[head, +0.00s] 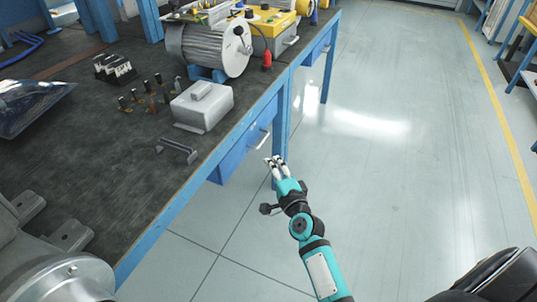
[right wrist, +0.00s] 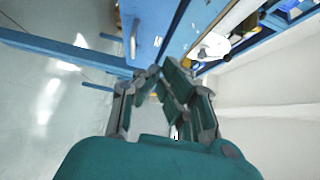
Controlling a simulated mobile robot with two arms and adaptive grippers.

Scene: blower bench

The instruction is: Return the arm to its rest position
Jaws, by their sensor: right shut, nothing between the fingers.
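My right gripper (head: 274,161) is in the head view, beside the front side of the bench, in front of a blue drawer. It looks shut and holds nothing. In the right wrist view the fingertips of my right gripper (right wrist: 154,72) come together, with blue bench parts beyond them. My right arm (head: 320,268) reaches up from the bottom of the head view over the open floor. My left gripper does not show in either view.
The dark-topped blue bench (head: 95,170) fills the left, with a drawer (head: 243,143) under its edge. On it are a grey motor (head: 205,47), a grey metal box (head: 202,106), a small bracket (head: 177,150) and several upright pins. The floor (head: 400,170) to the right is clear.

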